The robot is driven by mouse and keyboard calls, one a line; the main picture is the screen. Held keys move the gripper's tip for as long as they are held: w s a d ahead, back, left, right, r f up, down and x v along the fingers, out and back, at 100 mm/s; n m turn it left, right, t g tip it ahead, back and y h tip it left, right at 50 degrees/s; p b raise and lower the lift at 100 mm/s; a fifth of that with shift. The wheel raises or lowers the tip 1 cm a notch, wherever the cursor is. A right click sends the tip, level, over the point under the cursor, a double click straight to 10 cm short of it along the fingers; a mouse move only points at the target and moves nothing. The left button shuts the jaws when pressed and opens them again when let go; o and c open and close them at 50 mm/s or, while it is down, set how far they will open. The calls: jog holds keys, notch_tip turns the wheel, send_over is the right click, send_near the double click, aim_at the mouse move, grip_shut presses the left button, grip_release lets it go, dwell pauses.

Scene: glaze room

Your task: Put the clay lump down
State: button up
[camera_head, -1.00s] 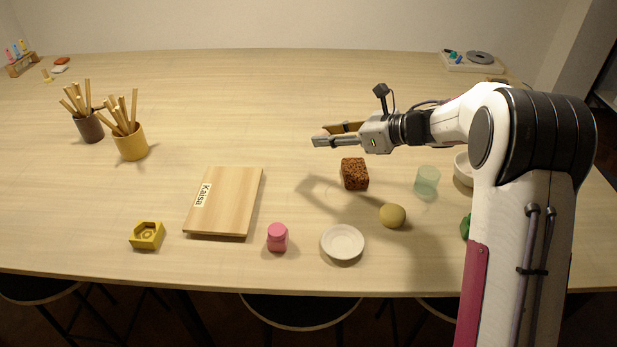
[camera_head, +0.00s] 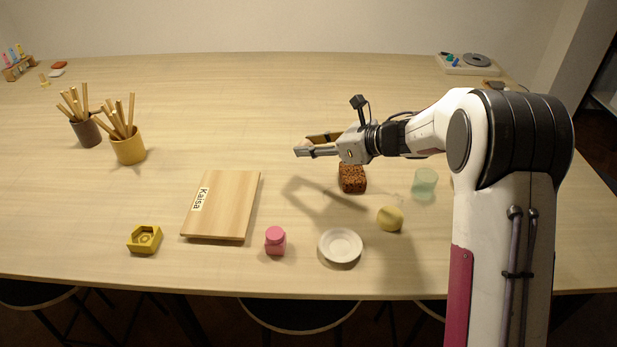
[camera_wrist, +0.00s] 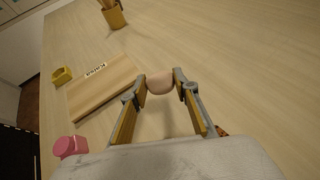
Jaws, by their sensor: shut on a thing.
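My gripper (camera_head: 305,147) is held above the table, left of and above the speckled brown block. In the wrist view my gripper (camera_wrist: 168,84) has its fingertips shut on a small rounded pinkish-beige clay lump (camera_wrist: 160,82). The lump is off the table, and its far side shows between the fingertips. In the head view the fingers hide the lump almost wholly. A wooden board (camera_head: 222,206) labelled "Kaisa" lies flat to the left of my gripper, with nothing on it. It also shows in the wrist view (camera_wrist: 102,88).
A brown block (camera_head: 352,179), yellowish ball (camera_head: 389,218), green cup (camera_head: 424,184), white dish (camera_head: 340,245), pink jar (camera_head: 275,241) and yellow hexagonal piece (camera_head: 145,239) stand around. Two stick-filled pots (camera_head: 128,149) are at left. The table (camera_head: 230,110) is clear behind the board.

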send_over(311, 183)
jog(key=shift+w+f, duration=0.1)
jog(key=shift+f, duration=2.65)
jog(key=shift+f, duration=1.9)
jog(key=shift+f, duration=0.15)
jog(key=o, duration=1.1)
jog(key=shift+d+r, duration=0.15)
jog(key=shift+r, duration=0.1)
jog(key=v, duration=1.1)
jog(key=shift+s+d+r, duration=0.15)
jog(key=shift+s+d, duration=0.05)
jog(key=shift+s, duration=0.05)
